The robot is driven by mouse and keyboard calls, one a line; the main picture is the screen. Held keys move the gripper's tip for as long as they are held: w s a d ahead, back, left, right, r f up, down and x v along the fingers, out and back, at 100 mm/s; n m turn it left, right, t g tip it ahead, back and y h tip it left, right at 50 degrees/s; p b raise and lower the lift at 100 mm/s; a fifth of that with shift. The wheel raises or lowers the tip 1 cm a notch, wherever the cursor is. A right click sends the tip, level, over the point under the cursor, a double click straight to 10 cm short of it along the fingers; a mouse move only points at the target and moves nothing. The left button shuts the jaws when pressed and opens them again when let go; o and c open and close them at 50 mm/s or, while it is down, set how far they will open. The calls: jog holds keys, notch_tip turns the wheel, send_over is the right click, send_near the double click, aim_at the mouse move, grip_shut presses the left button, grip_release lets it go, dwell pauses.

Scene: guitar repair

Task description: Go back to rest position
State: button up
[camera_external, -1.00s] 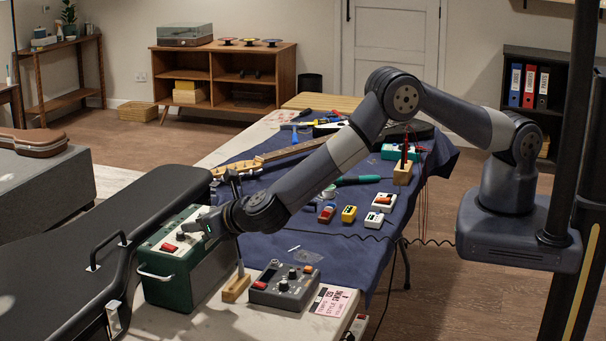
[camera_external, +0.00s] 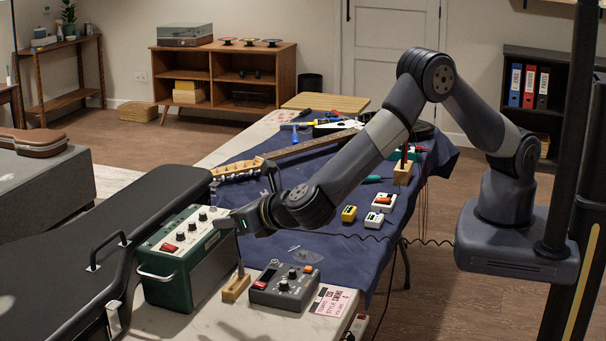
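No held object is visible. My arm reaches left from its base at the right, with the elbow raised high over the table. The box's top panel, with a red switch and several knobs, is in clear view.
The table with a blue cloth (camera_external: 350,250) bears a grey pedal (camera_external: 285,287), a wooden block (camera_external: 236,288), a pink card (camera_external: 334,300), small pedals (camera_external: 383,202) and a guitar neck (camera_external: 310,145). A black case (camera_external: 60,265) lies left. Open floor is at the right.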

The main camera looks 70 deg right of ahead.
aim_at(206, 230)
jog(key=p+x, duration=0.2)
jog(key=x, duration=0.8)
jog(key=shift+w+d+f, duration=0.15)
jog(key=shift+w+d, duration=0.05)
jog(key=shift+w, duration=0.05)
jog(key=shift+w+d+y+p, duration=0.1)
jog(key=shift+w+y+p, duration=0.15)
jog(key=shift+p, duration=0.25)
jog(key=shift+s+d+n+y+p, duration=0.15)
jog(key=shift+n+y+p, duration=0.15)
jog(key=shift+n+y, duration=0.4)
jog(key=shift+f+n+y, duration=0.1)
jog(key=shift+n+y, duration=0.25)
jog(key=shift+n, duration=0.05)
jog(key=shift+d+n+y, duration=0.25)
jog(key=shift+n+y, duration=0.95)
jog(key=shift+y, duration=0.2)
jog(key=shift+d+n+y, duration=0.15)
jog(key=shift+n+y, duration=0.55)
jog(key=shift+y, duration=0.1)
jog(key=shift+s+b, duration=0.3)
jog(key=shift+b, duration=0.1)
jog(key=b+v, duration=0.3)
jog(key=v, duration=0.7)
